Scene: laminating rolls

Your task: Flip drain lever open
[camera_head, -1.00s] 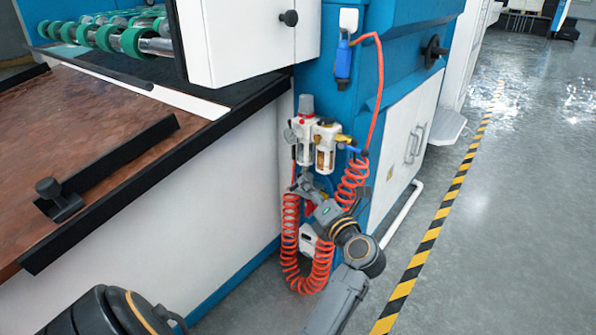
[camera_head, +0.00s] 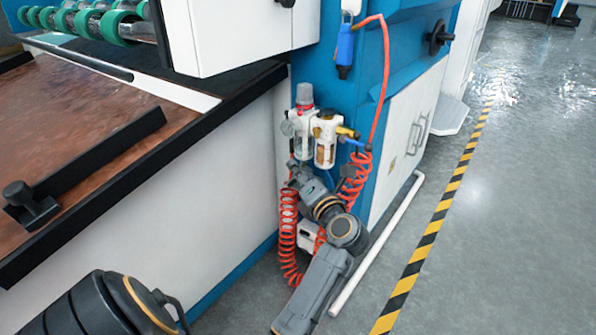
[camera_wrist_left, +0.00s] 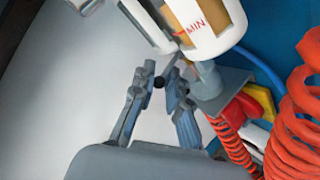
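The air filter unit (camera_head: 302,138) hangs on the blue machine side, with its clear bowl and a second amber bowl (camera_head: 326,140). My left gripper (camera_head: 293,168) is just below the filter bowl. In the left wrist view, a bowl marked MIN (camera_wrist_left: 205,20) is close above the left gripper (camera_wrist_left: 160,82). A small grey lever with a black knob (camera_wrist_left: 158,82) shows below the bowl, between the fingertips. The fingers are apart with a narrow gap; whether they touch the knob cannot be told. The right gripper is not in view.
Red coiled hose (camera_head: 290,235) hangs around my left arm and is close on the right in the wrist view. A grey bracket (camera_wrist_left: 222,92) and red and yellow parts (camera_wrist_left: 248,105) are beside the right finger. A white panel (camera_head: 225,175) stands left.

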